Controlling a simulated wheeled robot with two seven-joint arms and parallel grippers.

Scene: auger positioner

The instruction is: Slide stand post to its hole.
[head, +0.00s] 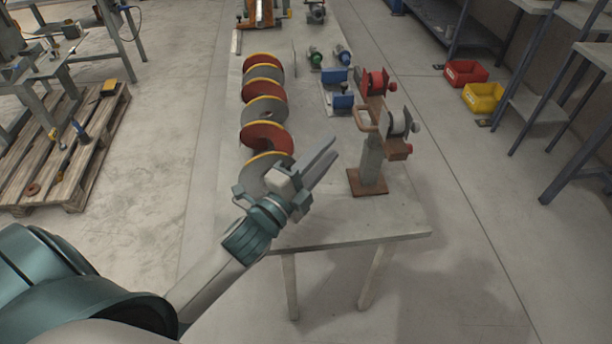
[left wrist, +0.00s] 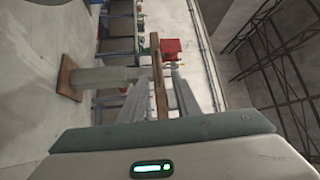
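The stand post (head: 371,160) is a grey upright on a square brown base plate (head: 367,184), near the table's front right. A brown loop handle (head: 366,122) and a tool with a grey wheel (head: 397,121) are at its top. My left gripper (head: 324,160) is left of the post, apart from it, with its fingers parted and pointing towards the upper right. In the left wrist view the post (left wrist: 108,77) lies sideways, and a brown bar (left wrist: 158,78) appears between the fingers (left wrist: 160,95), with no clear contact. I cannot make out a hole. My right gripper is out of view.
Blue and green motor parts (head: 338,90) lie behind the stand. The table's front strip (head: 330,228) is bare. Red (head: 465,72) and yellow (head: 483,97) bins are at right.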

